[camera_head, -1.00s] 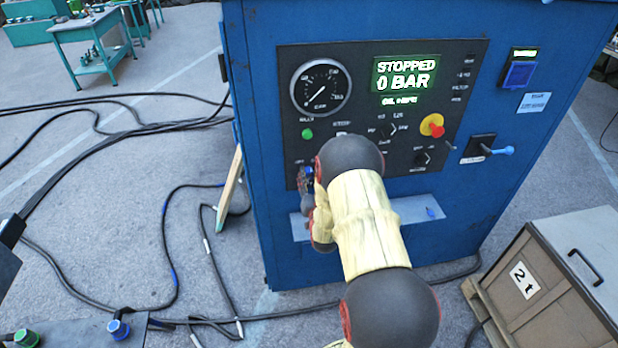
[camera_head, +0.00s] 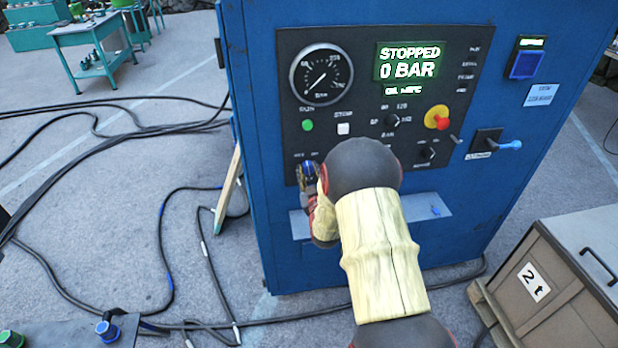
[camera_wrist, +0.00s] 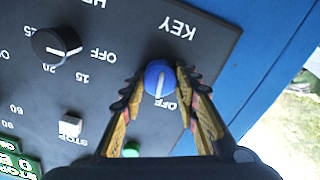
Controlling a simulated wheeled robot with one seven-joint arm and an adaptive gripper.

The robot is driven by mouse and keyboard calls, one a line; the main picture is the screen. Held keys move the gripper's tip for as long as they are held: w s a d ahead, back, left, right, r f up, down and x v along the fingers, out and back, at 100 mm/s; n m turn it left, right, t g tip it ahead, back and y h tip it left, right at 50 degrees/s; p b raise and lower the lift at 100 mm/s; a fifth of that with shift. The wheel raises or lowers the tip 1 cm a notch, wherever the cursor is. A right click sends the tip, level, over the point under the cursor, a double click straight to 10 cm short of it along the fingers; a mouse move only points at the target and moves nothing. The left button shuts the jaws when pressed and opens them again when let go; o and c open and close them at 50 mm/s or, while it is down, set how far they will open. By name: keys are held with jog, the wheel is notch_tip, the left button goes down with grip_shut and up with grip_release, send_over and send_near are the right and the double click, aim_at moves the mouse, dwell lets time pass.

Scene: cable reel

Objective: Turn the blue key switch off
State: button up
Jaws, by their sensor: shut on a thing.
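The blue key switch (camera_wrist: 158,78) is a round knob with a white line on the dark control panel (camera_wrist: 115,30). In the wrist view its white line runs roughly up and down, its lower end near the OFF label. My gripper (camera_wrist: 157,82) is shut on the knob, one finger on each side. In the head view my gripper (camera_head: 307,172) is at the panel's lower left corner, and my arm covers part of the panel there. The display (camera_head: 409,62) reads STOPPED and 0 BAR.
A black rotary knob (camera_wrist: 56,44), a white stop button (camera_wrist: 70,126) and a green button (camera_wrist: 131,150) are near my gripper. A red and yellow emergency button (camera_head: 438,118) and a lever (camera_head: 505,145) are farther right. A crate (camera_head: 555,285) stands at lower right.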

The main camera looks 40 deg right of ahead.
jog(key=shift+f+n+b, duration=0.1)
jog(key=shift+n+b, duration=1.3)
jog(key=shift+n, duration=0.6)
jog(key=o, duration=1)
jog(key=shift+a, duration=0.1)
jog(key=shift+o, duration=0.8)
jog(key=shift+s, duration=0.1)
jog(key=v, duration=1.1)
jog(key=shift+s+a, duration=0.15)
jog(key=shift+s, duration=0.2)
